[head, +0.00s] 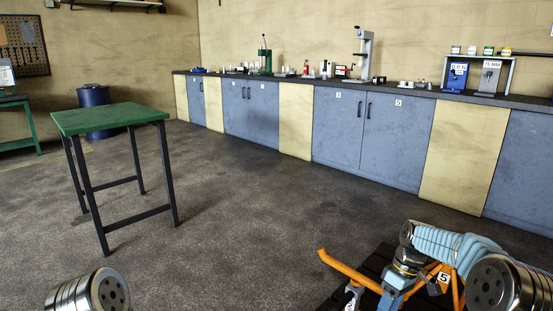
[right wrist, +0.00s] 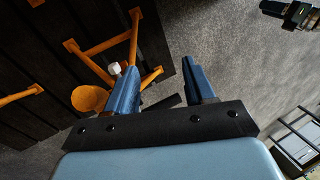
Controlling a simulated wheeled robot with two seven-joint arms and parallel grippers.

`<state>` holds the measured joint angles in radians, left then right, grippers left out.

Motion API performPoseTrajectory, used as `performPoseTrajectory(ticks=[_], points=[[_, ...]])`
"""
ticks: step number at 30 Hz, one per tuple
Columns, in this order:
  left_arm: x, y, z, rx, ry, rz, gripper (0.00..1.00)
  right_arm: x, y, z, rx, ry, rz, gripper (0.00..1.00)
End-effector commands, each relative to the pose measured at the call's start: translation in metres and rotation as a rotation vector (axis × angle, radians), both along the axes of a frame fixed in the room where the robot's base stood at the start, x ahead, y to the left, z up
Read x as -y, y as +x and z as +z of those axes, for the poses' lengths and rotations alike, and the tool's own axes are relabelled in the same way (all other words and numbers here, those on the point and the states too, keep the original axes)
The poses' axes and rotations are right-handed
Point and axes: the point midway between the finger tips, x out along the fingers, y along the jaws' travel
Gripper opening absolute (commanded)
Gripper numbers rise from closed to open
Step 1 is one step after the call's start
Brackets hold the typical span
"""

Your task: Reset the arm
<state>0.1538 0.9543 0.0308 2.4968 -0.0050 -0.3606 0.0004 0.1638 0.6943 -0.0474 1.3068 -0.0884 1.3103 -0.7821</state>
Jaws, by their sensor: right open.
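The trolley jack, an orange tubular frame (head: 348,270), stands at the lower right of the head view, partly hidden by my right arm. In the right wrist view its orange bars (right wrist: 103,46) spread over a dark slatted base, with an orange round cup (right wrist: 88,98) and a small white cap. My right gripper (right wrist: 160,64) is open, its two blue fingers apart with nothing visibly held between them. The left finger overlaps the orange frame in that view; I cannot tell whether it touches. My left gripper is not in view; only a metallic part of my left arm shows.
A green-topped table (head: 110,117) stands at the left, with a dark blue bin (head: 93,97) behind it. A long counter (head: 400,91) with grey cabinets and small equipment lines the back wall. The floor (head: 235,220) between is clear.

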Motion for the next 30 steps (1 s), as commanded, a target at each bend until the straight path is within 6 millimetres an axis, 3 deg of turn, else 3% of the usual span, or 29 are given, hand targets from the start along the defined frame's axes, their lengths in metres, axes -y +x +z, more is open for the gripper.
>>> performPoseTrajectory(ticks=[5,8,11,12,15,18,21,24,30], points=[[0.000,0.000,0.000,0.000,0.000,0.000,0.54,-0.038,-0.014,-0.068,0.000,0.004,-0.096,0.54],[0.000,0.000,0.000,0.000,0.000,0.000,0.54,-0.067,-0.034,-0.118,0.000,0.008,-0.182,0.54],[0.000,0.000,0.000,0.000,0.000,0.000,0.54,-0.108,-0.076,-0.174,-0.004,0.017,-0.312,0.54],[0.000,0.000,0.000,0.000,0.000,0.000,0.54,-0.125,-0.098,-0.194,-0.007,0.022,-0.374,0.54],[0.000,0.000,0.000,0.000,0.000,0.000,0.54,-0.157,-0.156,-0.227,-0.012,0.030,-0.523,0.54],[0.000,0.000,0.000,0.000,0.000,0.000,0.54,-0.177,-0.205,-0.239,-0.019,0.037,-0.646,0.54],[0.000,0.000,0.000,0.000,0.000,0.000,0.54,-0.187,-0.237,-0.240,-0.023,0.040,-0.729,0.54],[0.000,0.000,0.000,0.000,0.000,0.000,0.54,-0.190,-0.252,-0.239,-0.021,0.044,-0.772,0.54],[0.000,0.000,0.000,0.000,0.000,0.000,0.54,-0.190,-0.253,-0.239,-0.019,0.045,-0.779,0.54]])
